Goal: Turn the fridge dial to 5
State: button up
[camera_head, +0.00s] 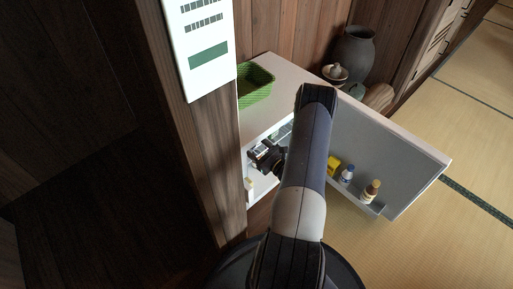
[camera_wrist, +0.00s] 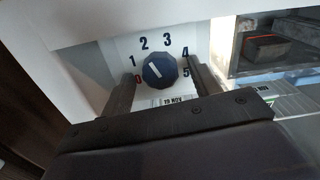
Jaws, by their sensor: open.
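The fridge dial (camera_wrist: 161,71) is a dark blue round knob on a white panel in the wrist view. Numbers 0 to 5 run around it, with 0 in red at the left and 5 at the right. Its white mark sits left of centre and slants to the upper left, roughly toward 1 or 2. My gripper (camera_wrist: 164,74) is open, one finger on each side of the dial, with gaps showing. In the head view my gripper (camera_head: 264,155) reaches into the open fridge (camera_head: 285,74), and the dial is hidden there.
The fridge door (camera_head: 385,150) stands open at the right, holding a yellow box (camera_head: 334,166) and bottles (camera_head: 371,191). A green basket (camera_head: 256,86) and a dark vase (camera_head: 353,54) stand above and behind. A wooden post (camera_head: 205,150) is close on the left.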

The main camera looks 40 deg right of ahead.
jog(key=shift+c, duration=0.2)
jog(key=c, duration=1)
jog(key=shift+o, duration=0.2)
jog(key=shift+f+m+b, duration=0.1)
jog(key=shift+m+b, duration=0.6)
jog(key=shift+m, duration=12.7)
